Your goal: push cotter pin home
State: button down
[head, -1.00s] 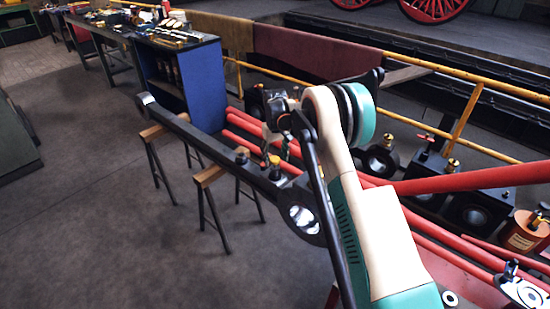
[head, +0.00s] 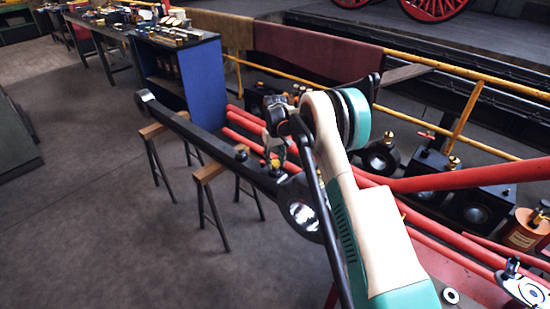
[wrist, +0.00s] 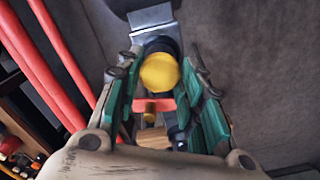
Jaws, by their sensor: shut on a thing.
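The long dark rod (head: 205,142) lies across wooden-topped trestles, its round eye (head: 304,215) near my arm. A yellow-topped fitting (head: 275,163) stands on it near the eye. My gripper (head: 275,150) is down at this fitting, partly hidden by my arm. In the wrist view its green fingers (wrist: 158,78) straddle the yellow round top (wrist: 158,72), with small gaps at the sides. A short orange-red piece (wrist: 153,105) spans between the fingers and seems gripped. I cannot tell whether it is the cotter pin, nor how deep any pin sits.
Wooden trestles (head: 210,173) support the rod. Red rods (head: 435,238) and a yellow railing (head: 462,130) run along the right. A blue cabinet (head: 206,85) stands beyond the rod's far end. Open grey floor (head: 90,230) lies to the left.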

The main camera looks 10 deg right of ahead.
jog(key=shift+s+f, duration=0.1)
jog(key=shift+f, duration=0.05)
jog(key=c, duration=1.1)
grip_release()
jog(key=shift+f, duration=0.1)
jog(key=shift+o, duration=0.2)
jog(key=shift+r, duration=0.2)
notch_tip(320, 180, up, 12)
jog(key=shift+f, duration=0.1)
